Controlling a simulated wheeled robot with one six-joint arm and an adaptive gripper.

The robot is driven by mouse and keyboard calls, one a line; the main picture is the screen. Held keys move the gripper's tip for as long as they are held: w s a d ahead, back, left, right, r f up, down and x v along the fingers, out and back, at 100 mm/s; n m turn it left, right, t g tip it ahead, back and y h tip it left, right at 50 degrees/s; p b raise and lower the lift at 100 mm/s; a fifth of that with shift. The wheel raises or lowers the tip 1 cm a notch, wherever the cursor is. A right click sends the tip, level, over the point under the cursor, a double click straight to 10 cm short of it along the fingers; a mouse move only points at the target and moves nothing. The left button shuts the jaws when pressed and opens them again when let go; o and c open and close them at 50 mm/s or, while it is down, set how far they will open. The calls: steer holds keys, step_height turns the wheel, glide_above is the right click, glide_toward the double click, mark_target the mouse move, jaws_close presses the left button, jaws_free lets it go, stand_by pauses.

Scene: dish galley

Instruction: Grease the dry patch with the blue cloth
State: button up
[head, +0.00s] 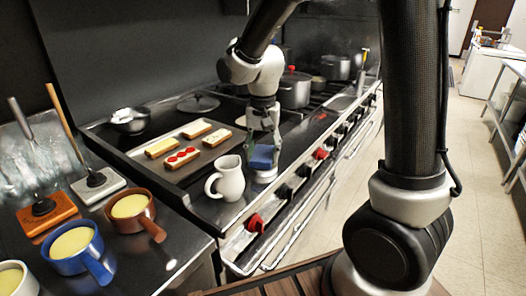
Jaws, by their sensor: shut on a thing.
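My gripper (264,138) points down over the right part of the dark cooking surface, near its front edge. It is shut on the blue cloth (263,157), a small blue block-like pad just under the fingers. A pale round thing (265,176) shows right below the cloth; I cannot tell whether they touch. The cooking surface (205,200) is dark and carries a tray with several bread slices. I cannot make out a distinct dry patch; it may be hidden by the gripper and cloth.
A white jug (228,180) stands close left of the cloth. A front rail with red knobs (255,222) runs along the edge. Pots (293,90) stand behind. A brown pan (131,208) and a blue pan (74,247) with yellow contents stand at left.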

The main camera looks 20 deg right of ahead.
mark_target(263, 153)
steer(key=shift+f, duration=0.55)
stand_by(1.1)
steer(key=shift+r, duration=0.15)
steer(key=shift+r, duration=3.4)
steer(key=shift+s, duration=0.1)
